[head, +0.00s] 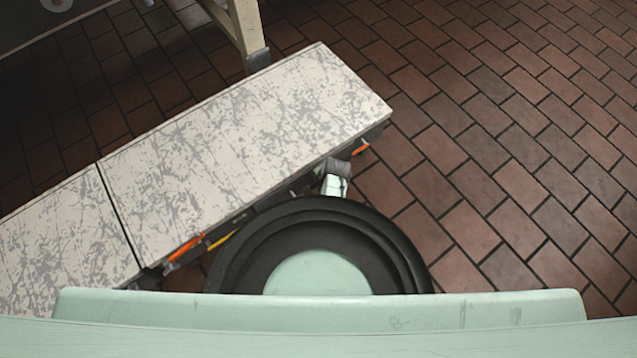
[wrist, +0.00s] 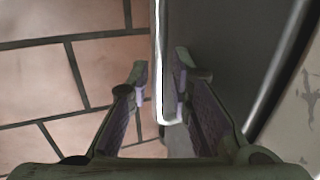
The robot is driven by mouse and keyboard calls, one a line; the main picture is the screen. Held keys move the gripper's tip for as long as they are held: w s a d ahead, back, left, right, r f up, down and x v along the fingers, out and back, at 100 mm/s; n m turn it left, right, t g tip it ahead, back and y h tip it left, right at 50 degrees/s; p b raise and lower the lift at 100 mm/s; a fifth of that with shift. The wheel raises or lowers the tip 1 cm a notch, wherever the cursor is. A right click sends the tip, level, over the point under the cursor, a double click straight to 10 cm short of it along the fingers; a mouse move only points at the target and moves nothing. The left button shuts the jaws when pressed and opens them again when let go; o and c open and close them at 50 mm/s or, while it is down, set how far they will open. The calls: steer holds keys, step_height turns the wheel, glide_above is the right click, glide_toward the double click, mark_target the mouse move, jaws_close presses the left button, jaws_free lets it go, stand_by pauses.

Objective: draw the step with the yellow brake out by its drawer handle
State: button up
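The step (head: 245,140) has a pale grey-speckled top and runs diagonally through the head view. A yellow brake (head: 221,240) shows low at its near edge, partly hidden by my arm. In the wrist view, a shiny metal handle bar (wrist: 158,45) runs down from the top beside a dark grey front panel (wrist: 220,45). My gripper (wrist: 160,75) is open, with one finger on each side of the bar's lower end. A gap shows between the left finger and the bar; the right finger is close to it, and I cannot tell if it touches. The head view hides the handle behind my arm.
Orange brakes (head: 185,249) show at the near edge, left of the yellow one, and at the right end (head: 361,149). Another speckled top (head: 65,245) adjoins at the left. A beige leg (head: 247,30) stands behind. The brick floor (head: 510,140) at right is clear.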

jaws_close()
stand_by(0.8)
